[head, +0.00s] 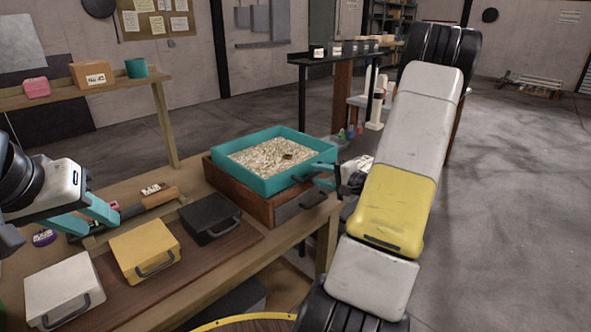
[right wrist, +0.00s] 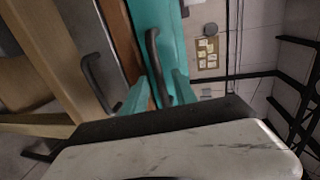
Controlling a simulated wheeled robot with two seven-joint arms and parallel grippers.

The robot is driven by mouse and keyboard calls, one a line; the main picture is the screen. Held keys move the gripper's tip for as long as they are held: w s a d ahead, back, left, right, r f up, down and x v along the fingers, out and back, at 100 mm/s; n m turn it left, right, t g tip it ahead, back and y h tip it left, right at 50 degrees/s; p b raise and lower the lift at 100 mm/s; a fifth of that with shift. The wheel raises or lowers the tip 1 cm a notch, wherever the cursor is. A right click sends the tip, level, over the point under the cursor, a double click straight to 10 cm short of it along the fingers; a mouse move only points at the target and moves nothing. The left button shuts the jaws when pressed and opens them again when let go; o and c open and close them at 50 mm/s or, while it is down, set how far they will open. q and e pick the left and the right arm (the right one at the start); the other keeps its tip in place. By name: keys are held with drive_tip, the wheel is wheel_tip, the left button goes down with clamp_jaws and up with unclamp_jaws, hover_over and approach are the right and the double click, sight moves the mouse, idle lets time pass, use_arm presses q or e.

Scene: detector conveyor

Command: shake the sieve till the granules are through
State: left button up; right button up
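The teal sieve (head: 245,183) is a square tray full of pale granules (head: 268,158), with a small dark lump among them. It sits on a wooden box (head: 250,196) with a grey front. My right gripper (head: 326,174) is at the sieve's right side. In the right wrist view its teal fingers (right wrist: 157,95) stand apart on either side of the end of the sieve's dark handle (right wrist: 153,60), with gaps showing. Contact cannot be seen. My left gripper (head: 98,214) is open and empty over the left of the bench, away from the sieve. The box's inside is hidden.
White (head: 64,289), yellow (head: 145,250) and black (head: 210,217) cases with handles lie along the bench front.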

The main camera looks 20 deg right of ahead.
drive_tip(key=v, duration=0.6)
drive_tip(key=w+a+n+y, duration=0.1)
drive_tip(key=w+y, duration=0.1)
drive_tip(key=w+a+f+n+y, duration=0.1)
drive_tip(key=w+n+y, duration=0.1)
drive_tip(key=y, duration=0.1)
drive_tip(key=w+a+n+y, duration=0.1)
drive_tip(key=w+n+y, duration=0.1)
drive_tip(key=y, duration=0.1)
drive_tip(key=shift+w+f, duration=0.3)
drive_tip(key=shift+w, duration=0.1)
idle(0.4)
clamp_jaws()
idle(1.3)
